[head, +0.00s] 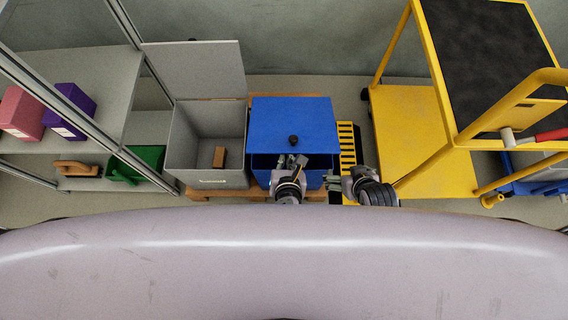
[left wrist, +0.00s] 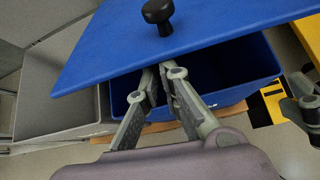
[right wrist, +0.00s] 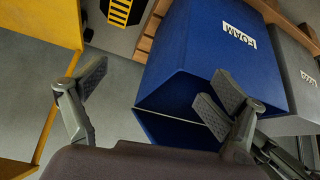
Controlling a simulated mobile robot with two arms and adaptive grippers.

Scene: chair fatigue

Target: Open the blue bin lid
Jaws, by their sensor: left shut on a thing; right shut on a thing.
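The blue bin (head: 262,160) stands in the middle of the head view, with a FOAM label on it in the right wrist view (right wrist: 205,60). Its blue lid (head: 290,115) has a black knob (left wrist: 158,12) and is partly raised, with the dark inside showing under its front edge. My left gripper (left wrist: 160,75) has its fingertips close together at that front edge and is shut on the lid. My right gripper (right wrist: 155,85) is beside the bin's right front corner. The exact contact is hidden in both cases.
A grey bin (head: 208,183) with its lid up holds a brown block on the left. A shelf (head: 105,85) is at far left.

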